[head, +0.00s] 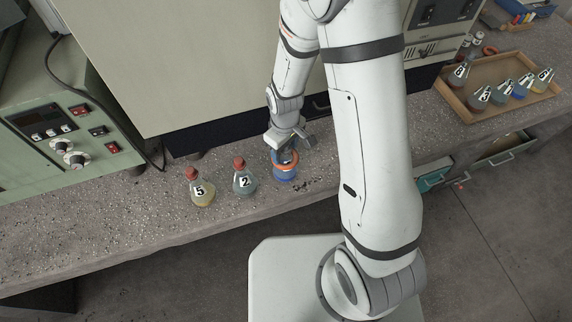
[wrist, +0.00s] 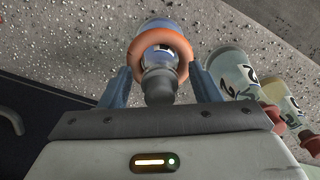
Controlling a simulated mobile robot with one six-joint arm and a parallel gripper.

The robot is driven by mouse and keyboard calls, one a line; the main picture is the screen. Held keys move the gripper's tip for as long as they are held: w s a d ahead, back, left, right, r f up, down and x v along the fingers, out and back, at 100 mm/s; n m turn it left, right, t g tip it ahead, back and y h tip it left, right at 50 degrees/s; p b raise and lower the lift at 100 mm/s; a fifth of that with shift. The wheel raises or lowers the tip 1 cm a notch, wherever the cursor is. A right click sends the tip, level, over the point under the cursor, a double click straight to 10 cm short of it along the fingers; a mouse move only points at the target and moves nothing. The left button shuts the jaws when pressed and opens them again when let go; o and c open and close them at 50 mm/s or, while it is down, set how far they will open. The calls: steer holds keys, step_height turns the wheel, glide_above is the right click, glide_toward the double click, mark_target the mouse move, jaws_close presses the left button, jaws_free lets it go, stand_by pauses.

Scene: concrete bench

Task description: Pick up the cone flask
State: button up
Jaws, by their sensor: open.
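A cone flask (head: 285,175) with blue liquid and an orange ring around it stands on the concrete bench, near its front edge. In the wrist view the flask (wrist: 156,24) shows its blue body, orange ring and grey stopper. My gripper (head: 287,148) is over the flask from above. In the wrist view the gripper (wrist: 161,74) is open, with one blue-grey finger on each side of the flask's neck. Whether either finger touches it I cannot tell. Two more cone flasks stand to the left: number 2 (head: 244,182) and number 5 (head: 201,192), both with red stoppers.
Flask 2 (wrist: 235,75) is close beside the right finger in the wrist view. A green instrument (head: 70,125) stands at the left and a large beige cabinet (head: 190,60) behind. A wooden tray (head: 533,108) with several flasks is at the right. Open drawers (head: 508,150) jut out below.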

steer(key=shift+f, duration=0.15)
jaws_close()
stand_by(0.5)
